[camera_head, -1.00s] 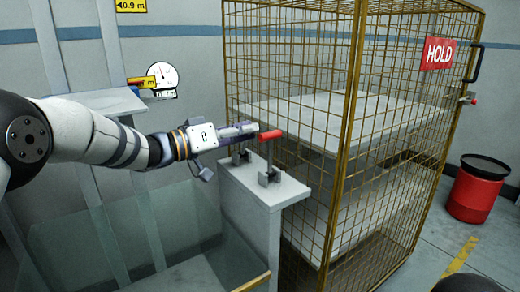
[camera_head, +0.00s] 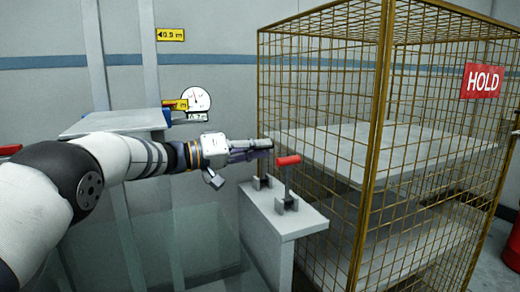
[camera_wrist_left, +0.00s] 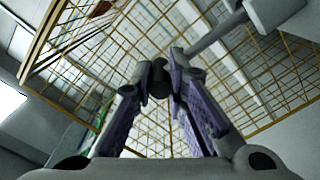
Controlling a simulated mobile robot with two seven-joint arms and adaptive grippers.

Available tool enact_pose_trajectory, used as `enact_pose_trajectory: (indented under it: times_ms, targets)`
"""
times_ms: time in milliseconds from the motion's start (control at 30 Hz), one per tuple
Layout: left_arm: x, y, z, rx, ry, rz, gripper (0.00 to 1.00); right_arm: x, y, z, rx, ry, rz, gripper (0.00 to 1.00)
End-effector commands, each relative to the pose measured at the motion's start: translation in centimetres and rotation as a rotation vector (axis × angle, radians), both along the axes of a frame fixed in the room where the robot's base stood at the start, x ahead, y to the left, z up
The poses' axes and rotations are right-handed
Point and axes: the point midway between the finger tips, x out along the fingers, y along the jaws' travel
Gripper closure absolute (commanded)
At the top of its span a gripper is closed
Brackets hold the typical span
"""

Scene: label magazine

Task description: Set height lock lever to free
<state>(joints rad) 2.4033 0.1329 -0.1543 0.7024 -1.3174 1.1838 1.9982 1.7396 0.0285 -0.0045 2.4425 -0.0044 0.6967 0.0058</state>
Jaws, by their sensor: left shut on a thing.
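Two levers stand in brackets on a grey pedestal (camera_head: 297,222). The front lever (camera_head: 288,160) has a red handle and stands upright, apart from my fingers. The rear lever (camera_head: 262,170) shows its bracket and stem; its top is hidden at my fingertips. My left gripper (camera_head: 262,147) reaches in from the left, just behind and left of the red handle. In the left wrist view its fingers (camera_wrist_left: 165,85) close around a dark round grip (camera_wrist_left: 159,78), apparently the rear lever's. Which lever is the height lock is not readable. My right gripper is not in view.
A yellow mesh cage (camera_head: 375,150) with a red HOLD sign (camera_head: 482,81) stands close on the right. A round gauge (camera_head: 196,101) and a grey plate (camera_head: 118,122) are behind my arm. A clear panel (camera_head: 150,255) is below it.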

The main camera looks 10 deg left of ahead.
Motion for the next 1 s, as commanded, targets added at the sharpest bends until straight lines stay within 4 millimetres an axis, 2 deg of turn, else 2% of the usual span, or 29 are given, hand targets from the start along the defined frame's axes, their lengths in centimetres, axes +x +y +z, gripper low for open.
enact_pose_trajectory:
  times_ms: [267, 300, 367, 867, 1000]
  targets:
    - [0.1, 0.2, 0.1, -0.001, -0.002, 0.005, 1.0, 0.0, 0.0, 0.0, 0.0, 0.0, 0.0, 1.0]
    - [0.1, 0.2, 0.1, -0.001, -0.002, 0.005, 0.78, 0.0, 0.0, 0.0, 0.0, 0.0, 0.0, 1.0]
    - [0.1, 0.1, 0.1, 0.0, -0.002, 0.004, 0.65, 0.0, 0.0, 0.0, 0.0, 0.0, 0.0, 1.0]
    - [0.0, 0.0, 0.1, -0.001, 0.0, 0.002, 0.65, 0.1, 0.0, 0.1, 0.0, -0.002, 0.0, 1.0]
    - [-0.9, -1.2, 0.6, 0.003, -0.01, 0.001, 0.65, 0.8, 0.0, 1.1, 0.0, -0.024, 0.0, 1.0]
